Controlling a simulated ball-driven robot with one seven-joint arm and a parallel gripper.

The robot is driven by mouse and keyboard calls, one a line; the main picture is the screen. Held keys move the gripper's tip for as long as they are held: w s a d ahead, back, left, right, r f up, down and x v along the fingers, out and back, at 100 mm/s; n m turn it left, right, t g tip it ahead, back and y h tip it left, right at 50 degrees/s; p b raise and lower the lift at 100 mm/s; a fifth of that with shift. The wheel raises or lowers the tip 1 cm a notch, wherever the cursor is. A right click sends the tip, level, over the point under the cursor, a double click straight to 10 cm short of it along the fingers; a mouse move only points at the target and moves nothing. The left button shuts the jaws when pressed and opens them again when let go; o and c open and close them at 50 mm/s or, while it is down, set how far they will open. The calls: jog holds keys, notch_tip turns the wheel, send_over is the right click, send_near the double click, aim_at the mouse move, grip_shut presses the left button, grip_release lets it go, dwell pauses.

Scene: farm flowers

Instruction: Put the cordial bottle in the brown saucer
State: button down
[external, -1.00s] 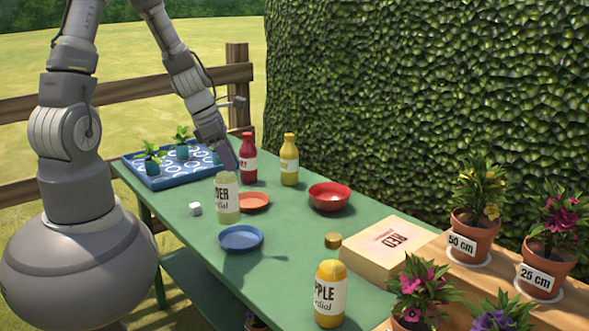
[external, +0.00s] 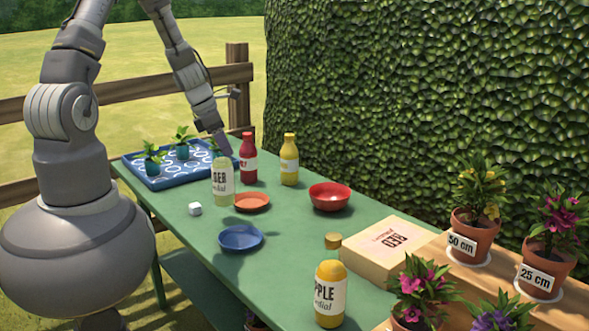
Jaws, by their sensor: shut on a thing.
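A pale green bottle (external: 222,187) with a white label ending in "dial" is upright at my gripper (external: 222,152). My gripper is shut on its top from above; the fingertips are small and hard to make out. The bottle's lower part is just left of the brown saucer (external: 252,203), partly in front of its left rim in the picture. Whether its base touches the table or hangs above it is hard to tell. The saucer is orange-brown, shallow and empty. A second cordial bottle, yellow and labelled "PPLE" (external: 330,297), stands at the table's near right.
A blue plate (external: 240,238) and a white cube (external: 195,209) are in front. A red bottle (external: 248,160), yellow bottle (external: 289,162) and red bowl (external: 330,197) stand behind and right. A blue plant tray (external: 150,180) is far left; a box (external: 385,252) lies right.

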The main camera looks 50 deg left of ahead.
jog(key=w+a+f, duration=0.1)
jog(key=w+f, duration=0.1)
jog(key=w, duration=0.3)
jog(key=w+a+f+b, duration=0.1)
jog(key=w+f, duration=0.1)
jog(key=w, duration=0.3)
jog(key=shift+w+a+f, duration=0.25)
jog(key=shift+w+a, duration=0.05)
jog(key=shift+a, duration=0.1)
jog(key=c, duration=0.7)
grip_release()
jog(key=shift+f, duration=0.1)
